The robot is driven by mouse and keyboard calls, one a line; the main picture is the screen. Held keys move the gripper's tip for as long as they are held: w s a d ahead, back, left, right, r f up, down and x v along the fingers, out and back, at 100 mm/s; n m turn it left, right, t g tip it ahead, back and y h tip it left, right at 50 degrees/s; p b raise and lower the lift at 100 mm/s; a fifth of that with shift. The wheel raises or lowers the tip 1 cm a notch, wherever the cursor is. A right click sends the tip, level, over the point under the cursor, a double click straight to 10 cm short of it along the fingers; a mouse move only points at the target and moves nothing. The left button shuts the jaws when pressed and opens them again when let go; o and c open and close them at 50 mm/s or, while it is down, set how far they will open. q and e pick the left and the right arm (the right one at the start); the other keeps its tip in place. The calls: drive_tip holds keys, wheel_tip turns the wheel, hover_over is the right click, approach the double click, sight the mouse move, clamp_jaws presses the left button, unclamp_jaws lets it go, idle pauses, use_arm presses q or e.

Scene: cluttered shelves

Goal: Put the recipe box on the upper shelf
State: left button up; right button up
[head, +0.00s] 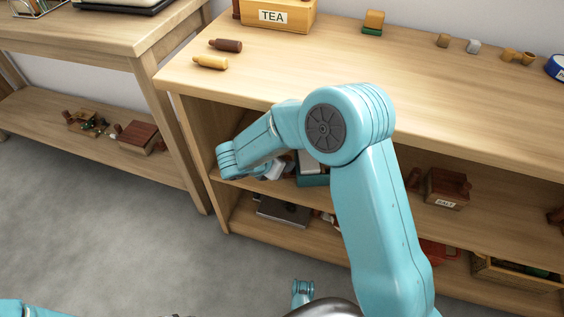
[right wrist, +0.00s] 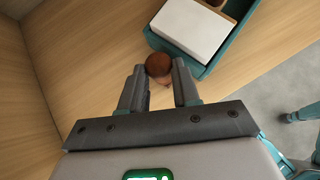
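A teal open box with a white block or cards in it (right wrist: 195,30), which looks like the recipe box, stands on the middle shelf of the right unit. In the head view it (head: 313,180) is partly hidden behind my right arm. My right gripper (right wrist: 158,66) is just short of the box, its fingers on either side of a small brown round-topped thing (right wrist: 158,63). The fingertips look close to its sides, but I cannot tell whether they grip it. In the head view my right gripper (head: 272,171) reaches into the shelf opening. My left gripper is not in view.
The wooden top shelf (head: 330,70) has wide clear room in its middle. A SALT box (head: 445,188) is farther right below. A grey flat case (head: 283,211) lies on the bottom shelf.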

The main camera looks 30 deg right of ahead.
drive_tip(key=o, duration=0.4)
drive_tip(key=shift+c, duration=0.2)
drive_tip(key=shift+r, duration=0.2)
drive_tip(key=p+v, duration=0.4)
drive_tip(key=v, duration=0.7)
drive_tip(key=shift+a+r+p, duration=0.25)
drive_tip(key=shift+a+p, duration=0.05)
drive_tip(key=shift+a, duration=0.05)
drive_tip(key=shift+s, duration=0.15)
